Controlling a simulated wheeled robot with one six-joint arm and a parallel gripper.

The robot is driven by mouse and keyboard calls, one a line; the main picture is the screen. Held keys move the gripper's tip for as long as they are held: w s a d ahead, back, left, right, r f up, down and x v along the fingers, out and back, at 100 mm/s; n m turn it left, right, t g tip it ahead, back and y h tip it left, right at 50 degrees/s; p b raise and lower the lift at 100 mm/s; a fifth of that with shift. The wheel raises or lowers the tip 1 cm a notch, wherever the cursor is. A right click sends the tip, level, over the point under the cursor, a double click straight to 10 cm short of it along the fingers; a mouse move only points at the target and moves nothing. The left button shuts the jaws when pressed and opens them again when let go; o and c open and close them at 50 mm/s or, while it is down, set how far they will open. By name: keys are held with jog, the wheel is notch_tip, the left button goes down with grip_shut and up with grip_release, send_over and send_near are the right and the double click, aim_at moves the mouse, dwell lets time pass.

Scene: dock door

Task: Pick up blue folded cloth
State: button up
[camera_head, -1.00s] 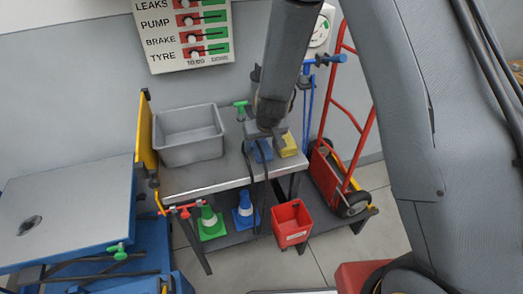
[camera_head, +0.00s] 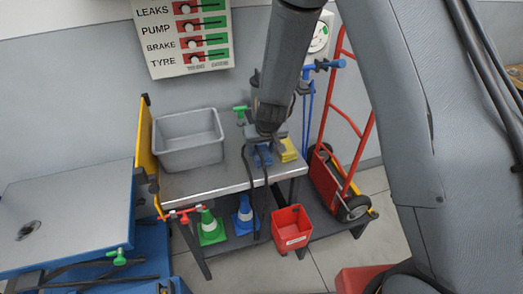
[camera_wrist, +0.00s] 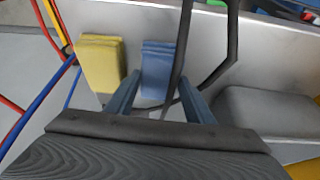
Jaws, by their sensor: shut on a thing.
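The blue folded cloth (camera_head: 264,157) is at the right part of the metal cart's top (camera_head: 215,179), left of a yellow folded cloth (camera_head: 288,150). My gripper (camera_head: 265,150) reaches down over the blue cloth from above and partly hides it. In the wrist view the blue cloth (camera_wrist: 158,62) shows between the two finger tips, and my gripper (camera_wrist: 159,77) is shut on it. The yellow cloth (camera_wrist: 101,62) stands just beside it on the left. I cannot tell whether the blue cloth is clear of the cart top.
A grey bin (camera_head: 189,140) stands on the cart's left part. Dark cables hang over the front edge. A red hand truck (camera_head: 340,170) stands close on the right.

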aim_at(261, 152)
jog(key=shift+r+p, duration=1.9)
jog(key=shift+r, duration=0.05)
jog(key=shift+s+d+f+b, duration=0.15)
jog(key=shift+s+b, duration=0.2)
jog(key=shift+b, duration=0.25)
jog(key=shift+s+d+f+b, duration=0.1)
jog(key=shift+s+b, duration=0.55)
jog(key=shift+b, duration=0.2)
jog(key=s+d+b, duration=0.1)
jog(key=s+d, duration=0.3)
jog(key=s, duration=1.1)
jog(key=shift+s+b, duration=0.25)
jog(key=shift+b, duration=0.05)
